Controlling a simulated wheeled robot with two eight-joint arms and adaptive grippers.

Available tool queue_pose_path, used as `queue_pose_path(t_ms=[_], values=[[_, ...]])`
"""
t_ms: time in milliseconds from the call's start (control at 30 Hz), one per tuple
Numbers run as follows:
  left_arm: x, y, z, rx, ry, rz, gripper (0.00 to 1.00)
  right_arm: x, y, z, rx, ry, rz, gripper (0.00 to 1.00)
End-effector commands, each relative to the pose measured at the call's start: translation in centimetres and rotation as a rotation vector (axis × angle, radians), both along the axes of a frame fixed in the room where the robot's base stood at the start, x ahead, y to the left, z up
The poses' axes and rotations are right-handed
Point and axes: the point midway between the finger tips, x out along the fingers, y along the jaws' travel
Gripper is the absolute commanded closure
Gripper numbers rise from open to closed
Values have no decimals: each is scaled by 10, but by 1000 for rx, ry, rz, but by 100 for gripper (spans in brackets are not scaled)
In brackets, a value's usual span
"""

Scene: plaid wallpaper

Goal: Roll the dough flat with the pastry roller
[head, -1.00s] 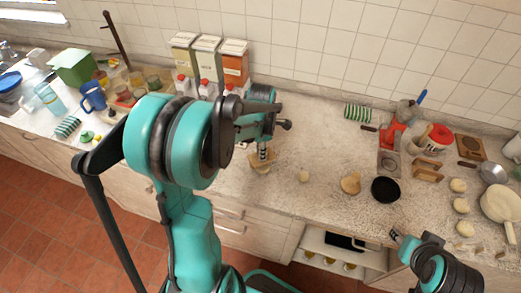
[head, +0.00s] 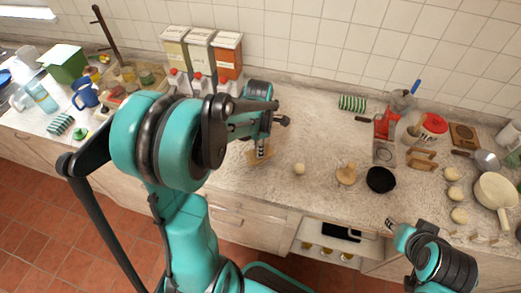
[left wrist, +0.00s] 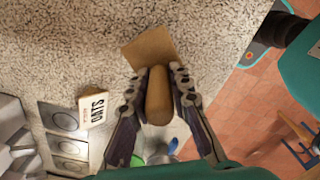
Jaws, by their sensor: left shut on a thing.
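My left gripper (head: 262,151) is low over the counter, left of the small pale ball of dough (head: 300,169). In the left wrist view its fingers are shut on the brown rounded handle (left wrist: 159,95) of what looks like the pastry roller. A tan, squarish part (left wrist: 150,48) shows beyond the fingertips, at or just above the counter; it also shows in the head view under the gripper. The dough is apart from the held tool. My right gripper (head: 391,225) is at the counter's front edge, too small to read its fingers.
A wooden piece (head: 346,174) and a black bowl (head: 381,179) stand right of the dough. Cartons (head: 201,50) and bottles stand behind my left arm. Several pale balls (head: 455,191) and a pan (head: 495,190) are at far right. The counter behind the dough is clear.

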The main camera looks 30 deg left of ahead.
Motion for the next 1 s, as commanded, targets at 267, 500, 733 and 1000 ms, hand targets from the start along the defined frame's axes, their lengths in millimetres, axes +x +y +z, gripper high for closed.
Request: queue_pose_path(t_ms=[267, 500, 733, 1000], values=[[6, 9, 1, 0, 0, 1, 100, 0, 0, -1, 0, 0, 0, 60], [13, 21, -3, 0, 0, 1, 100, 0, 0, -5, 0, 0, 0, 60], [16, 26, -5, 0, 0, 0, 100, 0, 0, -7, 0, 0, 0, 60], [8, 13, -2, 0, 0, -2, 100, 0, 0, -5, 0, 0, 0, 60]])
